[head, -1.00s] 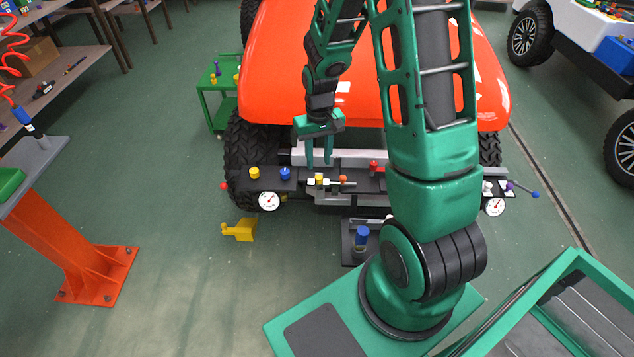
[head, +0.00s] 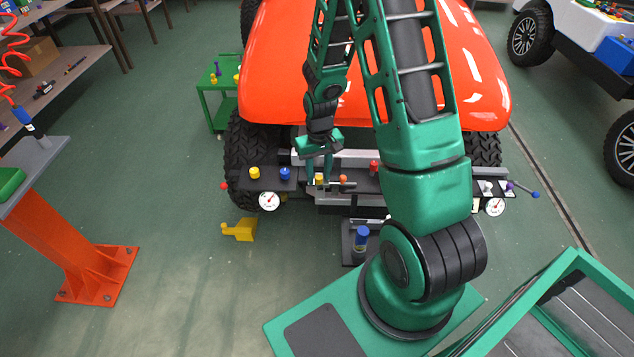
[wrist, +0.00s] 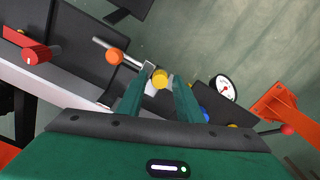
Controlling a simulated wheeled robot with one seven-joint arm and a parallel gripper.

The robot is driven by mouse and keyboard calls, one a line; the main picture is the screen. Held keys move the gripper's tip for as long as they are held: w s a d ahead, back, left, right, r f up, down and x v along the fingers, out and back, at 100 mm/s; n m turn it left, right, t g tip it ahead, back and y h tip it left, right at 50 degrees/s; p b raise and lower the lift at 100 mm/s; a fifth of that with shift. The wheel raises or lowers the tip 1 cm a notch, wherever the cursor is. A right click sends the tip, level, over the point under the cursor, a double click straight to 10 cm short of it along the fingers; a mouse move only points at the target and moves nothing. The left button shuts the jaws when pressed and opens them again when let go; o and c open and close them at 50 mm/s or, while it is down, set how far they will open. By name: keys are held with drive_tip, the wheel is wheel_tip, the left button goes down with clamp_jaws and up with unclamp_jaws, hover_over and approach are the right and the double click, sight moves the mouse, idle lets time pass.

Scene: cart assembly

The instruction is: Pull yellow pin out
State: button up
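The yellow pin (head: 319,180) stands at the front of the red vehicle, on the dark front bar. In the wrist view its round yellow head (wrist: 160,79) shows between my two fingertips. My gripper (head: 319,178) points down over it. In the wrist view my gripper (wrist: 164,76) is open, with one finger on each side of the yellow head and a visible gap between them. Whether a finger touches the pin, I cannot tell. The pin's lower part is hidden.
An orange knob (wrist: 114,56) on a rod is close beside the pin. A red knob (head: 374,167), a blue knob (head: 285,173) and another yellow knob (head: 254,173) are on the same bar. A white gauge (head: 269,201) is at left. A yellow hook-like part (head: 240,230) is below the bar.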

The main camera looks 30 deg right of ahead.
sight(319, 177)
clamp_jaws()
drive_tip(key=shift+r, duration=0.4)
drive_tip(key=shift+r, duration=3.65)
